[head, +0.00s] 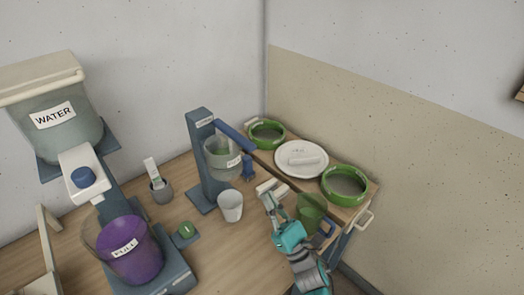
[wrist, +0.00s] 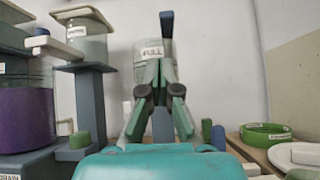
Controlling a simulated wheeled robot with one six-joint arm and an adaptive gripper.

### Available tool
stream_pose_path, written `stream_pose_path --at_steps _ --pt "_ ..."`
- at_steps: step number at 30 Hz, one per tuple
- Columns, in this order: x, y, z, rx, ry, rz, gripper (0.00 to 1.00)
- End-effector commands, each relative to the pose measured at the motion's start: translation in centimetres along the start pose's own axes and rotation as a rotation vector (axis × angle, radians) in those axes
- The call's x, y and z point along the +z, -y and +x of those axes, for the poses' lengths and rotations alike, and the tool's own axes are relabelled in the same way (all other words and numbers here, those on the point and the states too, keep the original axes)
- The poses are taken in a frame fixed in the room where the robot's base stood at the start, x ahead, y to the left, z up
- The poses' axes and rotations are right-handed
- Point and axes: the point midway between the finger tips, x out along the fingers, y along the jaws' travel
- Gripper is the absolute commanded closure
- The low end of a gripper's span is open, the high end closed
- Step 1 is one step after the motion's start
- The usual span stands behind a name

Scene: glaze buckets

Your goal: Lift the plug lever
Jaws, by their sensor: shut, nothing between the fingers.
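The plug lever (head: 233,137) is a blue bar at the top of a blue-grey stand (head: 202,160), reaching out to the right over a clear labelled vessel (head: 222,158). In the wrist view a blue upright end (wrist: 167,25), apparently the lever, shows above the vessel, whose label (wrist: 152,52) is partly covered by my fingers. My gripper (head: 268,194) is shut and empty, in front of and below the lever in the head view. In the wrist view the fingers (wrist: 157,62) meet below the blue end. I cannot tell whether they touch anything.
A white cup (head: 230,207) stands before the stand. A purple bucket (head: 135,262) and water tank (head: 62,128) are at left. Green bowls (head: 345,186), a white plate (head: 300,148) and a green see-through cup (head: 312,208) are at right, near my gripper.

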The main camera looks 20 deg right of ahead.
Motion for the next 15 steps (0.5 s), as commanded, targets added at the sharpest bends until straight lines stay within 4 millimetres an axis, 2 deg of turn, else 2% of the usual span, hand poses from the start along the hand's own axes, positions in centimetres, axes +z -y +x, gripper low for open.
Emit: stream_pose_path --at_steps 4,15 --pt "-0.05 0.25 0.74 0.013 0.011 -0.055 1.00" --pt "-0.03 0.25 0.89 0.015 0.012 -0.061 1.00"
